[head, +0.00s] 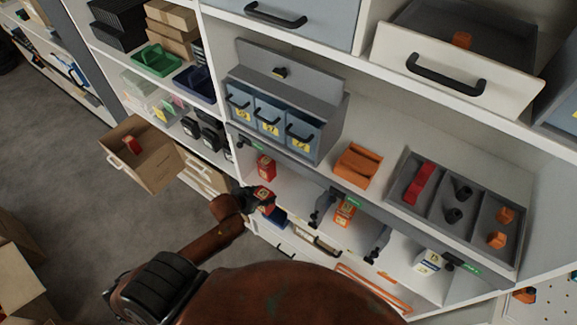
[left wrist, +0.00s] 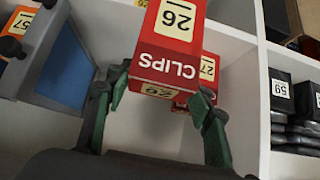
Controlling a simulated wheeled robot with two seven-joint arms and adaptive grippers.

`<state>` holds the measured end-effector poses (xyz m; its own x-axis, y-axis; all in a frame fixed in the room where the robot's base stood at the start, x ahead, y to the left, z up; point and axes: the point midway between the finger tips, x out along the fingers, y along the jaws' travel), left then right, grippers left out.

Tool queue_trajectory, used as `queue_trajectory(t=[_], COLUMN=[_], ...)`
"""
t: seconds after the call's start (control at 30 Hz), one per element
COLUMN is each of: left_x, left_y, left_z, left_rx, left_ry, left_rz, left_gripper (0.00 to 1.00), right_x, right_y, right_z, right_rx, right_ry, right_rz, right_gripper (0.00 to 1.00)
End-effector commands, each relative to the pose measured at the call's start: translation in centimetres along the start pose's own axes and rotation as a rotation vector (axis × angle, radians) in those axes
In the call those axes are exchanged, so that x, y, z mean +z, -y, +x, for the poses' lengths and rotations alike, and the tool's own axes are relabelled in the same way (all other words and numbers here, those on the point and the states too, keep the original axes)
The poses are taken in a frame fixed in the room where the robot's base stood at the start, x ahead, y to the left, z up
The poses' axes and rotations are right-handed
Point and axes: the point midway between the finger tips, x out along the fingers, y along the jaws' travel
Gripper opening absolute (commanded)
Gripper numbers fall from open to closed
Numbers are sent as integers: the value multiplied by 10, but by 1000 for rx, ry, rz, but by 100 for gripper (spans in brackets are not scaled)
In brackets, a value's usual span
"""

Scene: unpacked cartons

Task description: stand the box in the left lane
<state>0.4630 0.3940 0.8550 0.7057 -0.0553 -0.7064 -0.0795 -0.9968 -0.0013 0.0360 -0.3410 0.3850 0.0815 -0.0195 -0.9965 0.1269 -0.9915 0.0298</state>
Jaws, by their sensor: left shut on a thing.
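My left gripper (head: 252,200) is shut on a red box (head: 264,194) at the front of the lower shelf. In the left wrist view, the gripper's fingers (left wrist: 160,95) sit either side of the end of the box (left wrist: 165,62), which reads CLIPS and 26. Another red box (head: 265,167) stands deeper in the left lane; part of a red box with a 27 label (left wrist: 208,68) shows behind the held one. Whether the held box touches the shelf is unclear. My right gripper is not in view.
Dark dividers (head: 319,207) split the shelf into lanes. An orange box (head: 345,211) stands in the middle and a white-blue box (head: 427,261) to the right. An open drawer (head: 142,160) juts out left. Black packs (left wrist: 282,95) fill the neighbouring bay.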

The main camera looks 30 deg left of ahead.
Motion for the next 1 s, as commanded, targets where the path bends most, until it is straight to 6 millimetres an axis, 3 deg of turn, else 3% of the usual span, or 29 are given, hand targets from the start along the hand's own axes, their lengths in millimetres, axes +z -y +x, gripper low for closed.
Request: queue_trajectory(t=[0.03, 0.17, 0.4, 0.6, 0.77, 1.0], left_x=[-14, -38, -81, -106, -111, -91], left_y=[-1, -1, -1, -2, -1, -1], left_z=[10, 34, 78, 104, 112, 131], left_rx=[1, 1, 0, 1, 1, 0], left_ry=[-8, -6, -5, -2, -1, 2], left_rz=[1, 1, 0, -1, -1, -1], left_gripper=[3, 3, 3, 3, 3, 3], right_x=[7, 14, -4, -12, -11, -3], right_y=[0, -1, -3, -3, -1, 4], right_z=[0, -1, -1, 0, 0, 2], right_rx=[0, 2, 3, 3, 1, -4], right_ry=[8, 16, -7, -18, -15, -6], right_rz=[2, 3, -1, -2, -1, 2], right_gripper=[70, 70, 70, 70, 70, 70])
